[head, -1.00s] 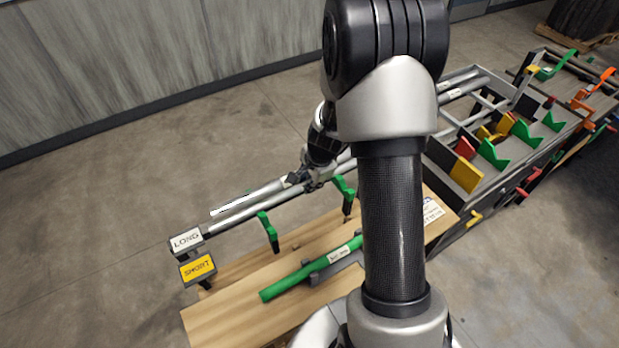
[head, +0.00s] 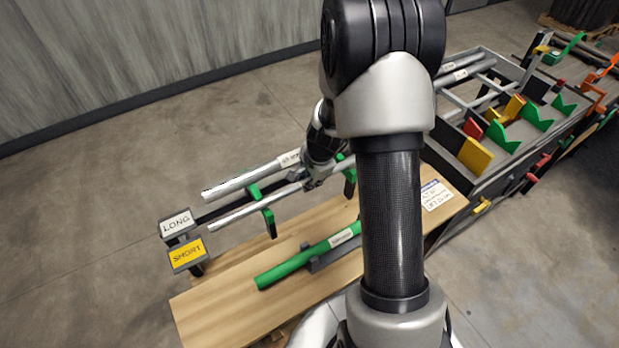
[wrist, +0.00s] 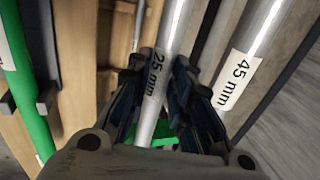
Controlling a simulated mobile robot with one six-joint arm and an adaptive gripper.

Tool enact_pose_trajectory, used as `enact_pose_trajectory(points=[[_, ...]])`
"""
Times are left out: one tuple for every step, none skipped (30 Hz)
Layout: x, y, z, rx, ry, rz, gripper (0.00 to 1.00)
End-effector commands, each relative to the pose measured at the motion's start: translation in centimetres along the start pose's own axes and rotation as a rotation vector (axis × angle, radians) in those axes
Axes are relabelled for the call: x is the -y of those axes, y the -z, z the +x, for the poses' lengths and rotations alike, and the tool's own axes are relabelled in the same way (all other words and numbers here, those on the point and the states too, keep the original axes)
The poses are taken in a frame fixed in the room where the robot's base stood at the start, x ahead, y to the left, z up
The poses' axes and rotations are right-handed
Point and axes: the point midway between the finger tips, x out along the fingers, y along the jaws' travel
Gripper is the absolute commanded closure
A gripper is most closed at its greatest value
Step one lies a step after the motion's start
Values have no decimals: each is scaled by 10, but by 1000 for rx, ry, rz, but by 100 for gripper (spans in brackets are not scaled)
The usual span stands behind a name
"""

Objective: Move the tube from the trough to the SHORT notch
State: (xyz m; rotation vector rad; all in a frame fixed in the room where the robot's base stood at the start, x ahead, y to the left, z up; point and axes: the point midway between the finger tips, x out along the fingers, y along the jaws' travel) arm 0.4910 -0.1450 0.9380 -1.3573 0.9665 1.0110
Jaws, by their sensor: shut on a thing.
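My gripper (head: 310,182) is shut on a thin silver tube labelled 25 mm (wrist: 165,38). In the wrist view my fingers (wrist: 164,62) lie on both sides of the tube. In the head view the held tube (head: 238,216) slants down-left, its left end near the two signs. It crosses above a green notched bracket (head: 269,222); I cannot tell whether it touches. A second green bracket (head: 350,183) stands further right. A white LONG sign (head: 178,222) and a yellow SHORT sign (head: 187,252) stand at the bench's left end.
A thicker 45 mm tube (head: 240,181) lies just behind, close to my gripper. A dark rail (head: 218,209) runs between the tubes. A green tube (head: 290,268) rests on a grey cradle on the wooden bench (head: 245,305). A cart (head: 480,165) with coloured brackets stands right.

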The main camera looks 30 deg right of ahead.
Motion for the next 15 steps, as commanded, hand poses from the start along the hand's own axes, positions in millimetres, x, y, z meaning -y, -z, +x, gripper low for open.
enact_pose_trajectory(points=[[-1,0,6,-1,2,0,100],[-1,0,7,-1,2,0,100],[-2,0,8,-1,2,0,100],[-2,0,9,-1,2,0,100],[-2,0,10,-1,2,0,100],[-2,0,10,-1,2,0,100],[-2,0,10,-1,2,0,100],[-2,0,10,-1,2,0,100],[-2,0,10,-1,2,0,100],[-2,0,10,-1,2,0,100],[-2,0,9,-1,2,0,100],[-2,0,9,-1,2,0,100],[-2,0,9,-1,2,0,100],[-2,0,9,-1,2,0,100],[-2,0,9,-1,2,0,77]])
